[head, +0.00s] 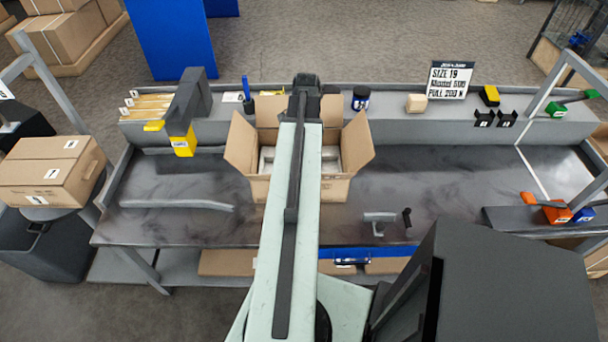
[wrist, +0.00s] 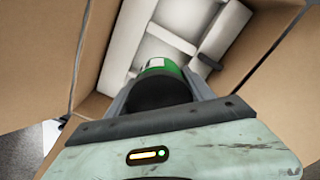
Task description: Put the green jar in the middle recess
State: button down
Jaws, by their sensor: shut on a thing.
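In the wrist view my gripper (wrist: 157,88) is shut on the green jar (wrist: 160,66). The jar's dark end faces the camera, with a green and white band beyond it. The jar points down into an open cardboard box (head: 243,145), which has a white insert (wrist: 122,50) with dividers forming recesses. Whether the jar is inside a recess or above it, I cannot tell; the jar and gripper cover part of the insert. In the head view my arm hides the jar and the middle of the box.
The box stands on a dark workbench (head: 410,170), flaps spread outward. A yellow and grey device (head: 183,140) stands left of it. On the back ledge are a dark blue-lidded jar (head: 361,98), a tan block (head: 416,103) and a sign (head: 450,79). A small metal fixture (head: 378,218) is in front right.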

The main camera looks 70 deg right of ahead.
notch_tip(320, 180, down, 10)
jog(key=b, duration=1)
jog(key=shift+f, duration=0.1)
jog(key=shift+r, duration=0.2)
jog(key=shift+f, duration=0.15)
jog(key=c, duration=0.7)
grip_release()
jog(key=shift+o, duration=0.2)
notch_tip(320, 180, up, 13)
jog(key=p, duration=1.2)
jog(key=shift+f+p, duration=0.2)
jog(key=shift+p, duration=0.15)
